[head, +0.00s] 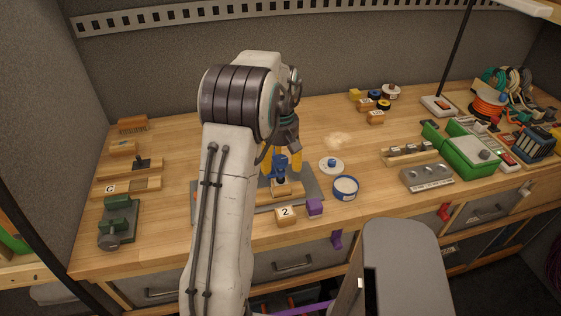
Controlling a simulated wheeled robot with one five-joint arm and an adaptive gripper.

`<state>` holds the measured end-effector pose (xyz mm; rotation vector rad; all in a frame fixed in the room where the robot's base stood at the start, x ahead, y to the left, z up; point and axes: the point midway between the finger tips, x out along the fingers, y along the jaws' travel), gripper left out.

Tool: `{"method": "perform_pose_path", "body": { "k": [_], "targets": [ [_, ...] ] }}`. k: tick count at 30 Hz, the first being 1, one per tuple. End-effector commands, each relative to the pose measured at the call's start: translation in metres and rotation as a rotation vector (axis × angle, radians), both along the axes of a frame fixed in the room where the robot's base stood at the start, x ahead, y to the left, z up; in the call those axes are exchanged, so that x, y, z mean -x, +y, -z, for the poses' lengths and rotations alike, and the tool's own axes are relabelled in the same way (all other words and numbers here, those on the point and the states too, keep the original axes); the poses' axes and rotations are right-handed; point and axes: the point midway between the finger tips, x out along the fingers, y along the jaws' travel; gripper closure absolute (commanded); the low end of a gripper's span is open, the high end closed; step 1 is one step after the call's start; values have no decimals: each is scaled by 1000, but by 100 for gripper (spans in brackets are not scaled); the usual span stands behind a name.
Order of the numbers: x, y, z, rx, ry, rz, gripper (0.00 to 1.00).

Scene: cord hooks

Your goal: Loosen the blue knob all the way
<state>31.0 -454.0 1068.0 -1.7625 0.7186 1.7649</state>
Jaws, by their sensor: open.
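A blue knob (279,163) tops a small blue upright piece on a wooden block (288,188), which rests on a grey plate on the bench. My gripper (281,159) points down over it, with its yellow fingers apart, one on each side of the knob. The fingers look open. I cannot tell whether either finger touches the knob. My arm hides the left part of the grey plate and some of the space behind the knob.
A wooden block marked 2 (287,215) and a purple block (315,207) stand in front. A round blue-rimmed dish (345,187) and a white disc with a blue centre (331,166) lie to the right. A green case (470,150) stands further right.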

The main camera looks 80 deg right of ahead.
Motion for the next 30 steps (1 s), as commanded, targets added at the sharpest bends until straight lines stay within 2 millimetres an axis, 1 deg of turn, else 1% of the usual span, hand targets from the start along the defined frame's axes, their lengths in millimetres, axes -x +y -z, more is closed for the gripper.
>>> {"method": "perform_pose_path", "body": {
  "k": [5, 8, 10, 14, 18, 24, 30],
  "targets": [
    [0, -1, -2, 4, 1, 0, 35],
    [0, -1, -7, 6, 0, 0, 35],
    [0, -2, -14, 6, 1, 0, 35],
    [0, -2, -34, 9, 1, 0, 35],
    [0, -2, -59, 9, 1, 0, 35],
    [0, -1, -91, 6, 0, 0, 35],
    [0, -1, -111, 4, 1, 0, 35]
  ]
}}
